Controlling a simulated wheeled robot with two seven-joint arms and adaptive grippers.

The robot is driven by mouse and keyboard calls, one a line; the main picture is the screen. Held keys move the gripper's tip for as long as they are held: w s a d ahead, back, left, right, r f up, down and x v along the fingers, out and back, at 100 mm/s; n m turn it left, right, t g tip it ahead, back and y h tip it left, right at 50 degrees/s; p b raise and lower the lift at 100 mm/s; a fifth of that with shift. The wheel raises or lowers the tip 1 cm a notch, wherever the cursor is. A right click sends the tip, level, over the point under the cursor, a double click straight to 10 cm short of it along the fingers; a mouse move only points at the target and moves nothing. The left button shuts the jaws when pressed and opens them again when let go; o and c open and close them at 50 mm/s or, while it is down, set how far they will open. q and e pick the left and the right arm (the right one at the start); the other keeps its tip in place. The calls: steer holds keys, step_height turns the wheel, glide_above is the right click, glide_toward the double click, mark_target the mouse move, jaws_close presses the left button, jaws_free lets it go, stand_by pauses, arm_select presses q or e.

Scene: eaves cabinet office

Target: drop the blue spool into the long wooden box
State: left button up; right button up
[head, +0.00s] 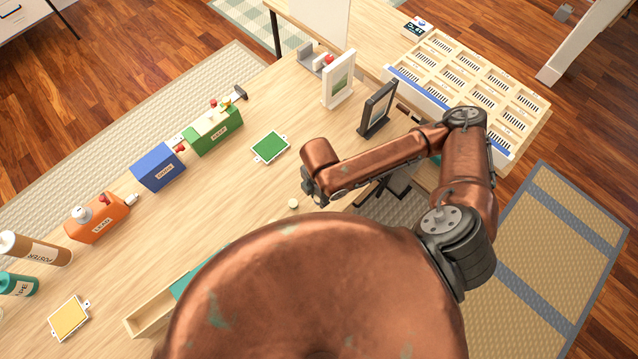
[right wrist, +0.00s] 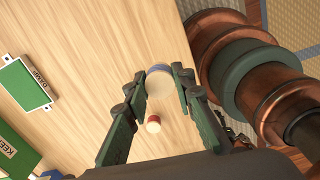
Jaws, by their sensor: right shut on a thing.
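The blue spool (right wrist: 158,82), with a pale round end and a blue rim, sits between the fingertips of my right gripper (right wrist: 159,78) in the right wrist view. That gripper is shut on it. In the head view my right gripper (head: 314,188) is over the table, right of the green card, and the spool cannot be made out there. The long wooden box (head: 150,312) is at the lower middle-left of the head view, with a teal part at its upper right. My own body hides the rest of it. My left gripper is not in view.
A small red-sided spool (right wrist: 153,124) stands near the fingers. A green card (head: 270,148), green box (head: 212,130), blue box (head: 158,167) and orange can (head: 97,218) line the table. Two frames, one white (head: 338,80), one black (head: 377,110), stand upright. A sectioned tray (head: 470,75) is at right.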

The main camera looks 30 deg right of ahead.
steer(key=shift+s+a+r+p, duration=0.35)
steer(key=shift+s+p, duration=0.15)
steer(key=shift+s, duration=0.2)
steer(key=shift+s+a+r+p, duration=0.35)
steer(key=shift+s+p, duration=0.2)
steer(key=shift+s, duration=0.2)
steer(key=shift+s+a+r+p, duration=0.3)
steer(key=shift+s+p, duration=0.2)
steer(key=shift+s, duration=0.2)
